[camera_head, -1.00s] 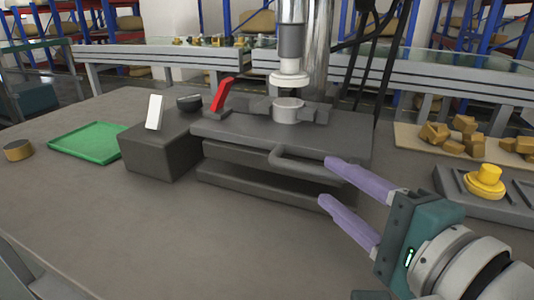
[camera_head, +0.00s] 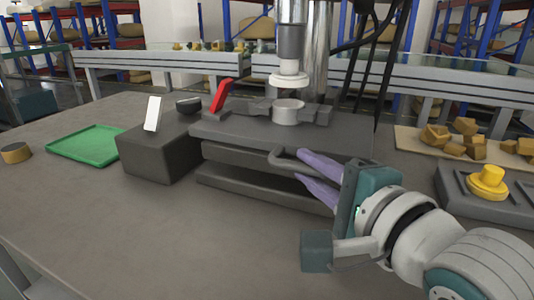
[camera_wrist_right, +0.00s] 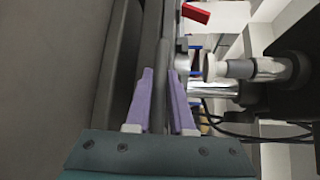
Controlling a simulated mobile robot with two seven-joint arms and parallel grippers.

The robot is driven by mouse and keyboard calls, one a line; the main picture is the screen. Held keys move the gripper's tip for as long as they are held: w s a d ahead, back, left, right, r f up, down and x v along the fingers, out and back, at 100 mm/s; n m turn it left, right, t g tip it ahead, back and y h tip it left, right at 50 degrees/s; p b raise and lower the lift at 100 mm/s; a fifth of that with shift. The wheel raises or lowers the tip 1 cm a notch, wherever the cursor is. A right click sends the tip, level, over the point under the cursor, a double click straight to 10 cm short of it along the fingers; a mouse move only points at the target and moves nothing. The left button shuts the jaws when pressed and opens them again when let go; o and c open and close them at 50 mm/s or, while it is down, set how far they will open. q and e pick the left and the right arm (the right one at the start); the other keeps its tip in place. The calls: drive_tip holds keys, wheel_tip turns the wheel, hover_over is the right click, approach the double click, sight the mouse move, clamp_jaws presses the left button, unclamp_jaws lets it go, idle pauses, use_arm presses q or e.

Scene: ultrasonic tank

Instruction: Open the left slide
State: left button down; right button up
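A dark grey press-like unit (camera_head: 235,130) stands on the table, with a slab at its front (camera_head: 230,155) carrying a grey bar handle (camera_head: 276,162). My right gripper (camera_head: 299,166) reaches in from the right, its two purple fingers close together, one above and one below the handle bar. In the right wrist view the handle bar (camera_wrist_right: 162,75) runs between the fingers (camera_wrist_right: 160,75), which appear closed on it. Part of the handle is hidden behind the fingers. My left gripper is not in view.
A red lever (camera_head: 221,95) stands on the unit. To its left are a grey box (camera_head: 160,150) with a white plate, and a green tray (camera_head: 88,143). A yellow button (camera_head: 488,178) and wooden blocks (camera_head: 466,126) lie at right. The front table is clear.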

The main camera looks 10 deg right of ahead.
clamp_jaws()
idle(1.0)
